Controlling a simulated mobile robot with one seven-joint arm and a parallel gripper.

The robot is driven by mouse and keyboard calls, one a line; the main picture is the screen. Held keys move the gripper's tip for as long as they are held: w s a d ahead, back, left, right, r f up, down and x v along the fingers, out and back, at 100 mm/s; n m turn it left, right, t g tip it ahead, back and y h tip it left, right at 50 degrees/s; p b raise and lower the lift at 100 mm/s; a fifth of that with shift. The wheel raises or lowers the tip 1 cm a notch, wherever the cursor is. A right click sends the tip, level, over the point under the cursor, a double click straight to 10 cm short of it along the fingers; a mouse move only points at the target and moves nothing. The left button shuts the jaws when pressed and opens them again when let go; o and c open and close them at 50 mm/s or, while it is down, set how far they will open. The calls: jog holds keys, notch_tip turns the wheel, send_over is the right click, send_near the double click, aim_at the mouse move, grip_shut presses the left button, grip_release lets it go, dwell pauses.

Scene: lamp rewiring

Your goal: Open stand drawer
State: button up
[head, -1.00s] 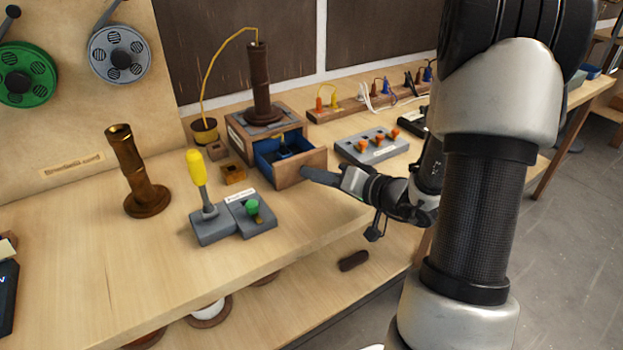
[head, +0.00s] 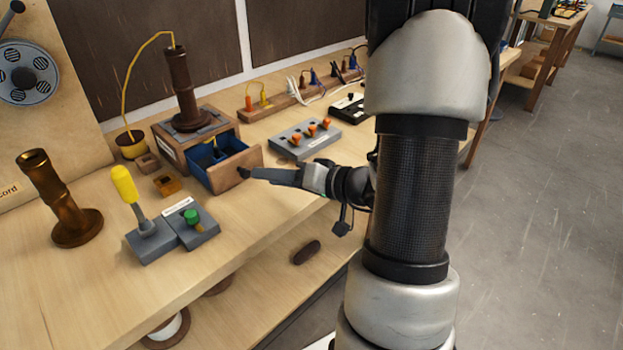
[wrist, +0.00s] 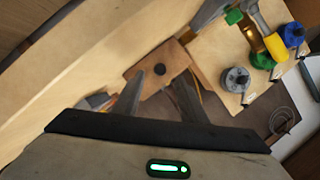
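The stand (head: 168,148) is a wooden box on the bench with a dark lamp column (head: 184,85) on top. Its drawer (head: 226,172) is pulled out, showing a blue inside with a small dark item in it. The wooden drawer front with its round dark knob (wrist: 160,69) also shows in the wrist view. My gripper (head: 246,174) is at the drawer front, coming from the right. In the wrist view my gripper (wrist: 159,82) has its fingers apart, with the knob appearing between their tips. I cannot tell whether either finger touches it.
A grey box with orange switches (head: 305,138) lies right of the drawer. A yellow-handled lever (head: 125,187) and a green-button box (head: 192,222) stand in front. A brass column (head: 58,200) is at left. A lower shelf (head: 250,285) runs below.

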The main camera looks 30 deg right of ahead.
jog(key=v, duration=1.2)
jog(key=shift+w, duration=0.1)
